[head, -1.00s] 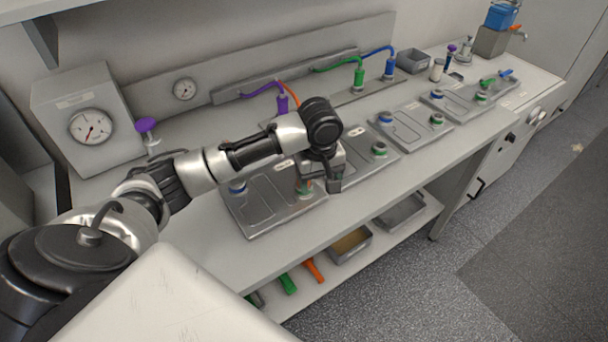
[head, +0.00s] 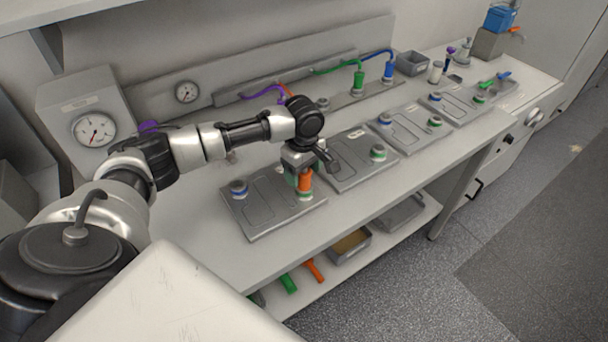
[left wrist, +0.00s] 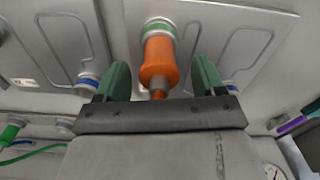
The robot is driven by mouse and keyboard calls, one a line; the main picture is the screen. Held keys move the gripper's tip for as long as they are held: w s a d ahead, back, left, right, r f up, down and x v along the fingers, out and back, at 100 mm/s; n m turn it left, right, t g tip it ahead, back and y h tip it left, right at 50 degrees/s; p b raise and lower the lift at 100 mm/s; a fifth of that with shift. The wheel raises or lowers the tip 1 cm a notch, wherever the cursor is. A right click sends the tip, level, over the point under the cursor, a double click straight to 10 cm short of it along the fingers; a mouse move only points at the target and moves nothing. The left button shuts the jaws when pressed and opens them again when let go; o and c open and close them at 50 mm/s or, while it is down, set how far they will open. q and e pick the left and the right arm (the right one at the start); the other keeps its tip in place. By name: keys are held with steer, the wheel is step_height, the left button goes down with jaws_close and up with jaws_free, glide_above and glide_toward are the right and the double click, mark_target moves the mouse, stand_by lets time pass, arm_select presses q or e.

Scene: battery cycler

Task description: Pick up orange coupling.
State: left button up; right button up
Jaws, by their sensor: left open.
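The orange coupling (head: 305,181) stands upright at the green-ringed port of the nearest metal plate (head: 262,217). In the left wrist view the coupling (left wrist: 159,62) lies between my green fingers, with its far end at the green-ringed port (left wrist: 158,27). My left gripper (head: 298,178) is open around the coupling. In the left wrist view there is a gap between the coupling and each finger of the gripper (left wrist: 161,78). The gripper hides part of the coupling in the head view. My right gripper is not in view.
More metal plates (head: 350,178) with ringed ports run along the bench to the right. Green (head: 358,82) and blue (head: 388,72) couplings with hoses stand at the back rail. A gauge box (head: 85,110) is at the left. A grey bin (head: 412,63) stands farther right.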

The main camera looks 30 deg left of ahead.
arm_select(q)
steer(key=shift+f, duration=1.05)
steer(key=c, duration=1.1)
steer(key=shift+r, duration=0.15)
step_height(320, 180, up, 4)
steer(key=shift+w+r+b, duration=0.1)
steer(key=shift+b, duration=0.5)
steer(key=w+d+r+b, duration=0.2)
steer(key=w+d+r, duration=0.4)
steer(key=d, duration=0.3)
steer(key=shift+w+r+b, duration=0.3)
steer(key=shift+w, duration=0.45)
steer(key=shift+a, duration=0.1)
